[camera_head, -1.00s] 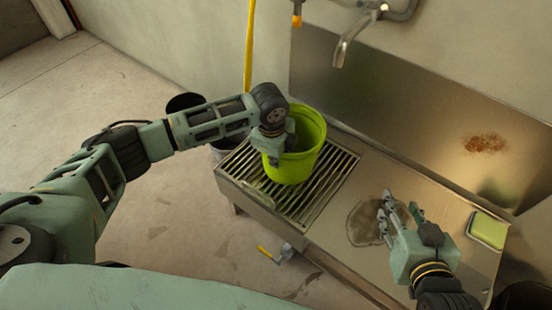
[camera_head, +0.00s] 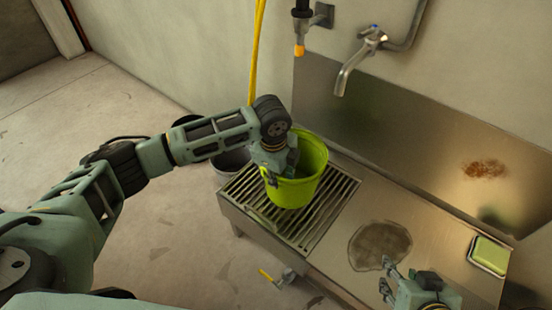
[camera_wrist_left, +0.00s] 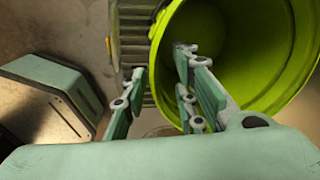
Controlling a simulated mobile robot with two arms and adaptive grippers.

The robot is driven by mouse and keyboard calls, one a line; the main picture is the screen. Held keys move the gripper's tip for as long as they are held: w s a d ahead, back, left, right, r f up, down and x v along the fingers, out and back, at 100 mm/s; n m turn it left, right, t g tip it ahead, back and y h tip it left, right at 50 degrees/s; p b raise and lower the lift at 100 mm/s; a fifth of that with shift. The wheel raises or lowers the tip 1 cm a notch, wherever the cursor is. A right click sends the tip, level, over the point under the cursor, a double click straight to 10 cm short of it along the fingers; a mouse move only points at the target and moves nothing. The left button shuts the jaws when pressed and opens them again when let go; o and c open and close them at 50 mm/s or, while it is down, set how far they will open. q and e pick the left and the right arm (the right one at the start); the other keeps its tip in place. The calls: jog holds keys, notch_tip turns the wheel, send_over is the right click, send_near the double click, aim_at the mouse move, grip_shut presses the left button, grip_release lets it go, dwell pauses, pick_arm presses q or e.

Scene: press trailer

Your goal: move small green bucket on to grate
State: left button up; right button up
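The small green bucket (camera_head: 310,165) stands upright on the slatted grate (camera_head: 325,208) at the left end of the metal sink unit. My left gripper (camera_head: 275,172) is at the bucket's near left side. In the left wrist view, its fingers (camera_wrist_left: 160,85) are apart, with one finger outside over the grate and the other overlapping the bucket's open mouth (camera_wrist_left: 235,50). A gap shows between the outer finger and the bucket wall. My right gripper (camera_head: 388,277) is open and empty above the metal counter, at the bottom right.
A dark wet patch (camera_head: 380,245) lies on the counter (camera_head: 425,225). A green and pale sponge (camera_head: 490,254) lies at its right. A tap (camera_head: 355,62) and a yellow hose (camera_head: 256,55) are at the wall. A grey bucket (camera_head: 231,163) stands behind the grate's left side.

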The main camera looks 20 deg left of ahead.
pick_arm(q)
jog(key=r, duration=0.3)
jog(key=r+p, duration=0.1)
jog(key=shift+s+r, duration=0.3)
jog(key=s+d+f+n+t+h, duration=0.1)
jog(key=s+d+f+n+h, duration=0.15)
jog(key=s+d, duration=0.35)
jog(key=s+d+f+n+h, duration=0.15)
jog(key=s+d+n, duration=0.25)
jog(key=s, duration=0.4)
jog(key=s+a+f+n+t+y, duration=0.1)
jog(key=s+a+n+y, duration=0.3)
jog(key=s+a+n, duration=0.7)
jog(key=s+a+f+p, duration=0.1)
jog(key=s+a, duration=0.1)
jog(key=a, duration=0.1)
pick_arm(e)
jog(key=s+d+f+g, duration=0.1)
jog(key=s+g, duration=0.1)
jog(key=s, duration=0.2)
jog(key=s+d+f+g+h, duration=0.1)
jog(key=s+f+g, duration=0.1)
jog(key=s, duration=0.3)
jog(key=shift+d+g, duration=0.3)
jog(key=shift+d, duration=0.1)
pick_arm(q)
jog(key=shift+s+n, duration=0.1)
jog(key=shift+n, duration=0.15)
pick_arm(e)
jog(key=shift+r, duration=0.1)
